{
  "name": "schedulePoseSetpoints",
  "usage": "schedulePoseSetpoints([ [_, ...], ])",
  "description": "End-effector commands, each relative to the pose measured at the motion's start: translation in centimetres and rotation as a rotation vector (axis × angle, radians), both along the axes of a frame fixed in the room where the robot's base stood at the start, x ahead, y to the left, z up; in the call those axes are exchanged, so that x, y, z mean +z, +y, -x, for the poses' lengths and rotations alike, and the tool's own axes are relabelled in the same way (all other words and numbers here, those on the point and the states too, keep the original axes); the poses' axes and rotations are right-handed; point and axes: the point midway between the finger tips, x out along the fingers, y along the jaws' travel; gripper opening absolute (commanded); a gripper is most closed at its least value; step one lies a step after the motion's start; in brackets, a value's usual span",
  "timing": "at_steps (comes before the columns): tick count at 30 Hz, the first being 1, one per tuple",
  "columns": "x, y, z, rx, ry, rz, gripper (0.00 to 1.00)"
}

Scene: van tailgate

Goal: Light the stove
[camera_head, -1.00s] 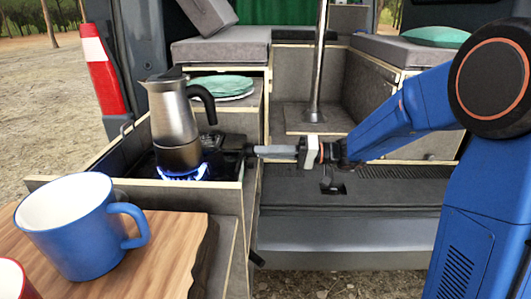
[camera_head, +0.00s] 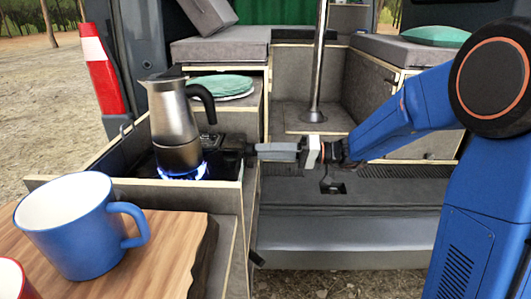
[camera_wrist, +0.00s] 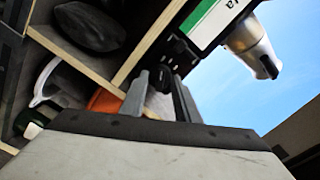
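The stove (camera_head: 222,171) sits in a wooden-sided slide-out box at the left. A blue flame (camera_head: 183,173) burns under a metal moka pot (camera_head: 173,118) standing upright on it. My gripper (camera_head: 258,151) is at the stove's right side, level with a dark fitting (camera_head: 236,146). In the wrist view my gripper's fingers (camera_wrist: 158,82) are apart, with a gap between them and dark stove parts (camera_wrist: 180,55) just beyond their tips. The pot (camera_wrist: 250,45) shows there too, against the sky. I cannot make out the knob clearly or whether the fingers touch it.
A blue mug (camera_head: 75,235) stands on a wooden board (camera_head: 165,255) at the front left. A red mug (camera_head: 14,280) is cut off at the corner. A steel table pole (camera_head: 318,75) stands behind my gripper. The van floor to the right is clear.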

Motion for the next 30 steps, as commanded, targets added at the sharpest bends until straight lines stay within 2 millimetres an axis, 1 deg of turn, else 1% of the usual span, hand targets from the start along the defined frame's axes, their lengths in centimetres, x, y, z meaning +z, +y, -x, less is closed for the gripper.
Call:
schedulePoseSetpoints([
  [5, 0.0, -2.2, 0.0, -0.004, 0.0, -0.001, 0.29],
  [24, 0.0, -13.0, 0.4, -0.004, 0.001, 0.0, 0.29],
  [30, 0.0, -15.6, 0.5, -0.002, 0.0, 0.0, 0.29],
])
